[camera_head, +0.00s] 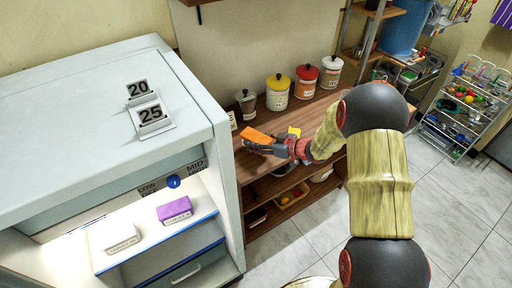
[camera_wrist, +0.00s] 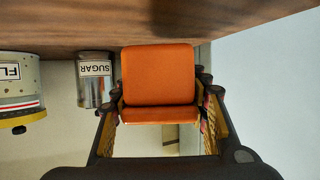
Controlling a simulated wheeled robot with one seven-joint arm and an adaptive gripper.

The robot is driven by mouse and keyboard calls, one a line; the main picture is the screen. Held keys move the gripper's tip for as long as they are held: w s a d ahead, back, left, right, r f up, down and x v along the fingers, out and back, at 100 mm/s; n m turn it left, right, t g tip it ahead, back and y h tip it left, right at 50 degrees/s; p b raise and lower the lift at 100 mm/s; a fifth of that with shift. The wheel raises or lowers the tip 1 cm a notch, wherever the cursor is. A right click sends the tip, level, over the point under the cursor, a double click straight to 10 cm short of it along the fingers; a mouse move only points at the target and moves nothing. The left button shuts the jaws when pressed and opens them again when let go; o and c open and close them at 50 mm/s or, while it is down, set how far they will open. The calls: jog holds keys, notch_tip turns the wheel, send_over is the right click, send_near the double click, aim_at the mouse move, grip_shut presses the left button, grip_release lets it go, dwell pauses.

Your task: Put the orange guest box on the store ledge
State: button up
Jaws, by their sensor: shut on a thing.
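The orange guest box (camera_head: 258,136) is held in my gripper (camera_head: 270,148), just above the left end of the brown wooden shelf (camera_head: 262,173), beside the white cabinet. In the wrist view the orange box (camera_wrist: 158,75) sits between the two fingers of my gripper (camera_wrist: 160,108), which are shut on its sides. That view is upside down, with the wooden surface (camera_wrist: 100,28) along the top. I cannot tell whether the box touches the wood. No label reading "store ledge" is legible.
A metal sugar canister (camera_head: 246,104) stands close to the box; yellow (camera_head: 277,92), red (camera_head: 305,81) and white (camera_head: 330,72) canisters stand farther right. The white cabinet (camera_head: 222,150) borders the left. Inside it are a purple box (camera_head: 174,208) and a white box (camera_head: 121,238).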

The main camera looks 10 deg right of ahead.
jog(key=shift+w+f, duration=0.25)
jog(key=shift+f, duration=0.1)
jog(key=shift+f+b, duration=0.5)
jog(key=shift+f, duration=0.85)
jog(key=shift+f+b, duration=0.2)
jog(key=shift+b, duration=0.15)
jog(key=o, duration=1.4)
jog(key=shift+o, duration=0.2)
jog(key=shift+r+p, duration=0.15)
jog(key=shift+p, duration=0.15)
jog(key=shift+s+d+r, duration=0.15)
jog(key=shift+r, duration=0.05)
jog(key=p+v, duration=0.2)
jog(key=v, duration=0.9)
jog(key=shift+s, duration=0.3)
